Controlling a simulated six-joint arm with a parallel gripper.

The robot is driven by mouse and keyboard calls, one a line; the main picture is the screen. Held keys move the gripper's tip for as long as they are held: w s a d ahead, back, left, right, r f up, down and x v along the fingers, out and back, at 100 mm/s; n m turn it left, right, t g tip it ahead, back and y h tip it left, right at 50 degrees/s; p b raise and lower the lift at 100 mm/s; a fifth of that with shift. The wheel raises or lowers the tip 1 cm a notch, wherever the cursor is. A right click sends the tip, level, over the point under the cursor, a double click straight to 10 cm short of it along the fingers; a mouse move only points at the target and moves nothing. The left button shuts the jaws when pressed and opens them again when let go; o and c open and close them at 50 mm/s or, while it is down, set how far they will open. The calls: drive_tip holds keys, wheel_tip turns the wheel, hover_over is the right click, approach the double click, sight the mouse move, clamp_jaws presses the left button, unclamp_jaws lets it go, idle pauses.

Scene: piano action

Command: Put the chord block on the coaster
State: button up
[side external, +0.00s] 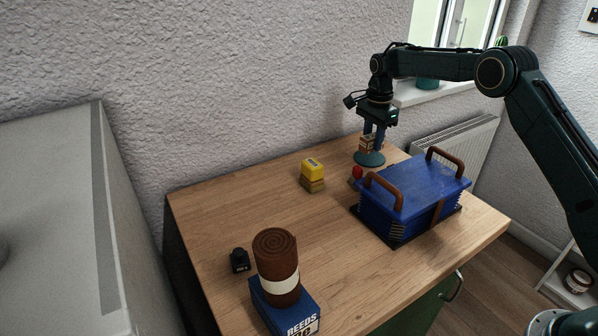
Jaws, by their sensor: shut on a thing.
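The chord block (366,144), a small tan block with dark reddish markings, is between the fingers of my gripper (373,139) at the back of the table. My gripper points down and is shut on the block. The coaster (369,160) is a round, dark teal disc lying on the table directly below the block. The block is over the coaster in this view. I cannot tell whether its underside touches the coaster or hangs slightly above it. The fingers hide part of the block.
A blue accordion-like box (425,187) with brown handles stands right of the coaster, with a small red object (357,172) beside it. A brown roll (277,258) stands on a blue box (300,316) near a black object (240,260).

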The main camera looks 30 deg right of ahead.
sight(369, 165)
drive_tip(key=shift+f, duration=2.6)
drive_tip(key=shift+f, duration=0.15)
drive_tip(key=o, duration=1)
drive_tip(key=shift+c, duration=0.2)
wheel_tip(369, 165, up, 12)
drive_tip(key=shift+f, duration=0.25)
drive_tip(key=shift+r, duration=0.45)
drive_tip(key=shift+r, duration=0.1)
